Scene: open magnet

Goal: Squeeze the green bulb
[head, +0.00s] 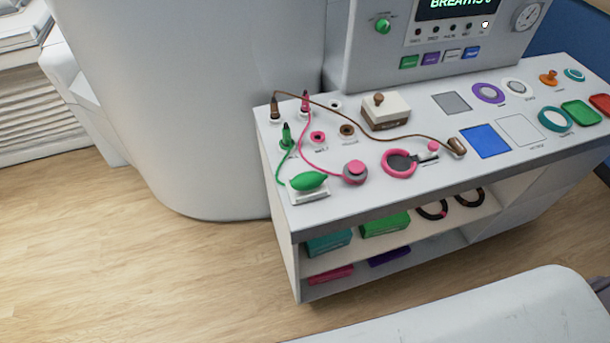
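The green bulb (309,181) lies on a small white holder (310,194) at the near left corner of the white cart top. It is oval with a pointed left end. A green cord runs from it up to a green plug (286,134) standing in the cart top behind it. Nothing touches the bulb from above. Neither of my grippers shows in the head view.
The cart (350,222) also carries a pink-and-grey button (355,172), a pink ring (398,163), a brown-knobbed box (386,111) and colored pads. A grey console (430,50) stands behind. A pale rounded surface (490,315) lies in front. Wooden floor is clear at left.

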